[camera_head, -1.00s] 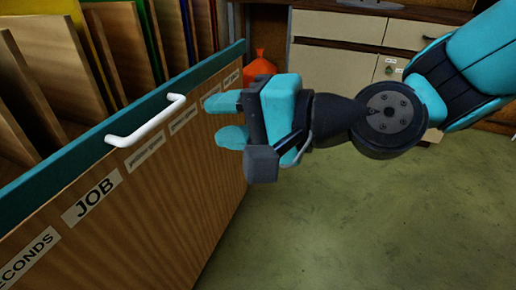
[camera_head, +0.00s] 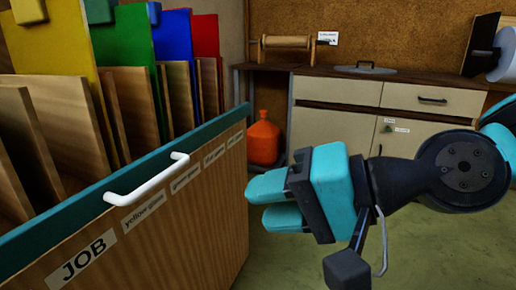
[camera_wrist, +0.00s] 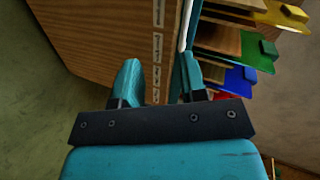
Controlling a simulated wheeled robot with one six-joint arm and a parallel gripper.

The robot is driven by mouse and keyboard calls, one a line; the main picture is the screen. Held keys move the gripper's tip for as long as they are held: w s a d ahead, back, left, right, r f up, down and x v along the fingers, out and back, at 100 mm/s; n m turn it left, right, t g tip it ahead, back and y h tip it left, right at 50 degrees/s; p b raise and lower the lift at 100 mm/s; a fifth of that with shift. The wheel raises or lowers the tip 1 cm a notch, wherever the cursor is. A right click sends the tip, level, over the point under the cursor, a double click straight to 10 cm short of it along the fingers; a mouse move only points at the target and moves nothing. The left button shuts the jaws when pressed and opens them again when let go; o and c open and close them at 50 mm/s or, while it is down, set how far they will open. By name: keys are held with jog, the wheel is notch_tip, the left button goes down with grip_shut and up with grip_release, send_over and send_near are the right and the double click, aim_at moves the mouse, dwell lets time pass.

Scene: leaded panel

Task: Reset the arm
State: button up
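My gripper (camera_head: 262,203) is at the middle of the head view, to the right of the wooden rack and apart from it. Its two teal fingers point left toward the rack's labelled face, with a gap between them and nothing held. In the wrist view the fingers (camera_wrist: 158,85) also stand apart, with the rack's edge and labels beyond. My arm reaches in from the right.
The rack (camera_head: 175,235) has a white handle (camera_head: 147,181) and holds wooden boards and coloured sheets, including a blue one (camera_head: 172,50). An orange container (camera_head: 263,140) stands on the floor by a cabinet (camera_head: 337,92). Green floor is clear at lower right.

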jog(key=s+d+f+n+g+h+p, duration=0.1)
jog(key=s+d+f+n+g+h, duration=0.1)
jog(key=s+d+n+h, duration=0.3)
jog(key=s+d+f+n+g+h+p, duration=0.1)
jog(key=d+f+n+g+h+p, duration=0.15)
jog(key=d, duration=0.45)
notch_tip(320, 180, up, 39)
jog(key=n+h+p, duration=0.1)
jog(key=p, duration=3.6)
jog(key=shift+s+d+f, duration=0.2)
jog(key=shift+s+d, duration=0.05)
jog(key=shift+d, duration=0.15)
